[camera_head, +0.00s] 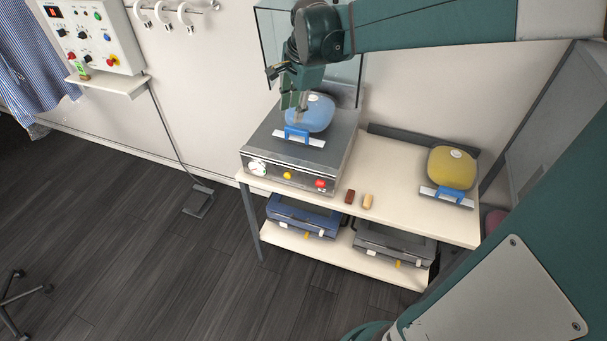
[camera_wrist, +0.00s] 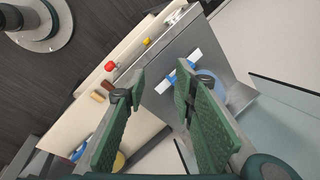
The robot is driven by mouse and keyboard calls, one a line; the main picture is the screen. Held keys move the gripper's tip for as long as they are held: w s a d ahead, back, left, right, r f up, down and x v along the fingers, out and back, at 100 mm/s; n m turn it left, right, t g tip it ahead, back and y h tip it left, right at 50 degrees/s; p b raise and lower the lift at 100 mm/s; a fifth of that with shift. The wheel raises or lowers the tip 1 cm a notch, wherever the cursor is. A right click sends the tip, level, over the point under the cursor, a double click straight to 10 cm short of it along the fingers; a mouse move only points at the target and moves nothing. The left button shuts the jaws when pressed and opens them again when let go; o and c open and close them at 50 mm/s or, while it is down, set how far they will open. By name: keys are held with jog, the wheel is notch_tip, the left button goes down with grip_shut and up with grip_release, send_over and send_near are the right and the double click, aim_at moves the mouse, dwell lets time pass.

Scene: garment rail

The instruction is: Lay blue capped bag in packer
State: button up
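The blue bag (camera_head: 322,112) lies on top of the grey packer (camera_head: 262,150), with a blue cap and white bar (camera_head: 298,137) at its near end. The packer's clear lid (camera_head: 345,75) stands up at the back. My gripper (camera_head: 292,101) hangs just above the bag's left part and hides some of it. In the wrist view, the two green fingers of my gripper (camera_wrist: 160,90) are wide apart with nothing between them. There the blue bag (camera_wrist: 238,95) is partly hidden behind the right finger, and its white bar shows beyond the fingertips. Contact with the bag cannot be told.
A yellow bag (camera_head: 452,166) with a blue cap lies at the table's right. A dark red piece (camera_head: 350,196) and a tan piece (camera_head: 367,201) lie right of the packer. Blue (camera_head: 300,217) and grey (camera_head: 393,243) machines sit on the lower shelf. The table's middle is clear.

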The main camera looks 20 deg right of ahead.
jog(key=s+a+n+t, duration=0.2)
jog(key=s+a+n, duration=0.2)
jog(key=s+n, duration=0.4)
jog(key=s+a+n+t, duration=0.1)
jog(key=s+a+n, duration=0.3)
jog(key=s+n, duration=0.5)
jog(key=s, duration=0.8)
jog(key=shift+s+a+f+t, duration=0.15)
jog(key=shift+s+f+t, duration=0.1)
jog(key=shift+f+t, duration=0.15)
